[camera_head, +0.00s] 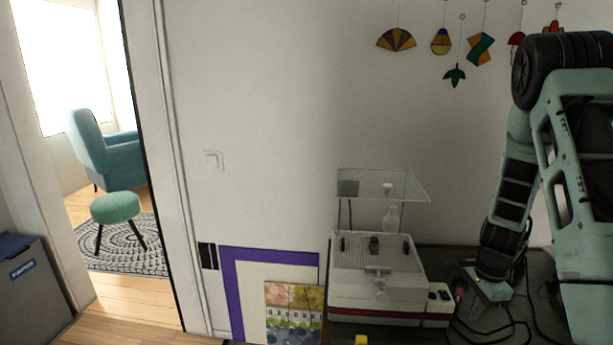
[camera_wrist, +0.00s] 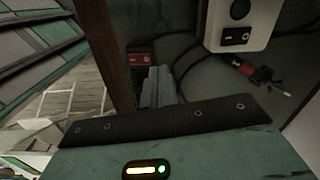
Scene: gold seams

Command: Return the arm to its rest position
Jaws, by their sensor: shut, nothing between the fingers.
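My arm comes down at the right of the head view, bent, with its lower end over the dark worktop (camera_head: 433,254). My gripper (camera_wrist: 160,84) shows in the wrist view as two grey fingers close together, shut with nothing between them. In the head view the gripper's end is small and partly hidden beside the white and red machine (camera_head: 375,302), so its exact gap from the machine cannot be told.
The machine has a gridded top and a clear shield (camera_head: 395,184) above it. Dark cables lie on the worktop near my arm. A red-tipped tool (camera_wrist: 244,68) lies near a white switch box (camera_wrist: 240,22). Colored ornaments (camera_head: 397,39) hang on the wall. A doorway opens at left.

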